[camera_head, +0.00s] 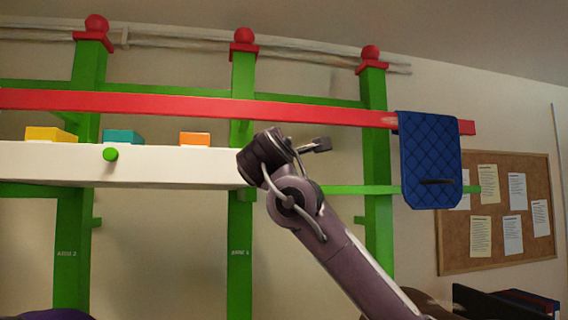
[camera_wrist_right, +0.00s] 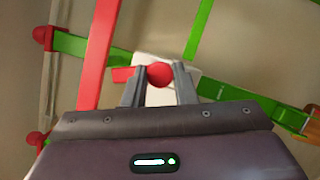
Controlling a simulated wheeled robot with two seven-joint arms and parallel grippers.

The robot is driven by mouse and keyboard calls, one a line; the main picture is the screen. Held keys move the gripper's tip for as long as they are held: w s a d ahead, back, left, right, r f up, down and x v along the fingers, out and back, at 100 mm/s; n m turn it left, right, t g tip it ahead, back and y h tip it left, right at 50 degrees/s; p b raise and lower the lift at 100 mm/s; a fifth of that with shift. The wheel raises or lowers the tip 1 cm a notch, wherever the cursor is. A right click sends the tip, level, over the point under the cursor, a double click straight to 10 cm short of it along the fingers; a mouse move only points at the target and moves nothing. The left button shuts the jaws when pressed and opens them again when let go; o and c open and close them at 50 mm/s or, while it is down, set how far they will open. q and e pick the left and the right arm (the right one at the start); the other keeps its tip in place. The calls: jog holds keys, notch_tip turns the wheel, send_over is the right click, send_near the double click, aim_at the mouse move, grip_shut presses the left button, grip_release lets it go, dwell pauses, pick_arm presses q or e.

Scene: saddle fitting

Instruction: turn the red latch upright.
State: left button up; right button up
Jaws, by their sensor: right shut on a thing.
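The red latch (camera_wrist_right: 160,74) shows in the right wrist view as a round red knob with a short red piece reaching left toward the red rail. It sits at the end of the white shelf beam (camera_wrist_right: 149,62). My right gripper (camera_wrist_right: 161,70) has one finger on each side of the knob and is shut on it. In the head view my right gripper (camera_head: 250,164) is at the right end of the white beam (camera_head: 50,165). My wrist hides the latch and the fingertips there. My left gripper is not in view.
A long red rail (camera_head: 210,103) crosses green posts (camera_head: 241,85) above the beam. A blue quilted pad (camera_head: 430,160) hangs over its right end. Yellow (camera_head: 50,134), teal (camera_head: 123,136) and orange (camera_head: 195,139) blocks rest on the beam. A green knob (camera_head: 110,154) is on its front.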

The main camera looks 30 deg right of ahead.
jog(key=shift+r+m+g+y, duration=0.1)
jog(key=shift+m+g+y, duration=0.45)
jog(key=shift+m, duration=1.55)
jog(key=o, duration=1)
jog(key=shift+w, duration=0.1)
jog(key=b+v, duration=0.3)
jog(key=v, duration=0.4)
jog(key=shift+s+a, duration=0.25)
jog(key=shift+s, duration=0.05)
